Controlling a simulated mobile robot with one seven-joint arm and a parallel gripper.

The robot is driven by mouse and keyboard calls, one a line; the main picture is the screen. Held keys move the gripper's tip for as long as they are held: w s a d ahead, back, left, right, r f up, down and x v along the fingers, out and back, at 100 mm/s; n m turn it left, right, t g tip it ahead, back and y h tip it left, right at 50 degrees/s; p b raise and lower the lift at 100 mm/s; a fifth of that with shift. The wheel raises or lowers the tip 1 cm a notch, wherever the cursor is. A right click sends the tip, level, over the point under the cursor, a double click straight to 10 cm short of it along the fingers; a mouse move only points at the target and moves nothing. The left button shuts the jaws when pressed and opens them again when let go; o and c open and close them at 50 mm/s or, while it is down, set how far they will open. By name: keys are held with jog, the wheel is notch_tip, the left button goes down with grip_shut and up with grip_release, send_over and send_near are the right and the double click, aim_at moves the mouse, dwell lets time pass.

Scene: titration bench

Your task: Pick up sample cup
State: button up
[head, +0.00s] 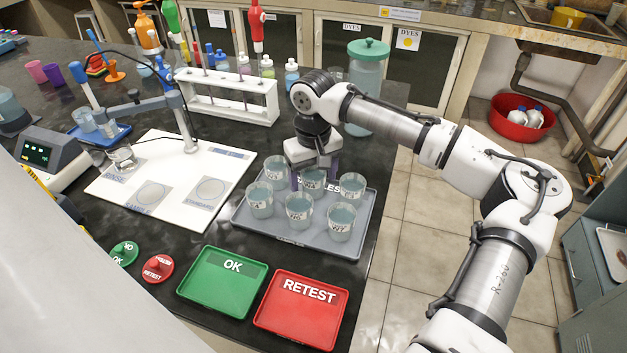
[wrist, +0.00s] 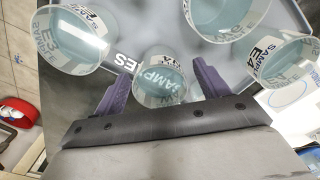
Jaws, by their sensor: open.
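Several clear sample cups with pale blue liquid stand upright on the grey sample tray (head: 243,222). My gripper (head: 315,183) is over the tray's back row, open, with its purple fingers pointing down. In the wrist view, a sample cup (wrist: 160,82) sits between the two fingers of my gripper (wrist: 155,85), with a gap on each side. The same back-middle cup (head: 313,181) shows partly hidden under my gripper in the head view. Its neighbours are a cup at the back left (head: 275,168) and one at the right (head: 352,186).
A white titration base (head: 120,180) lies left of the tray. A white rack (head: 225,95) stands behind it. The green OK tray (head: 222,285) and red RETEST tray (head: 302,312) lie empty in front. In the wrist view, cups E3 (wrist: 72,35) and E4 (wrist: 280,58) flank my fingers.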

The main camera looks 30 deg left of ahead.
jog(key=shift+f, duration=0.3)
jog(key=c, duration=1.1)
jog(key=shift+r, duration=0.1)
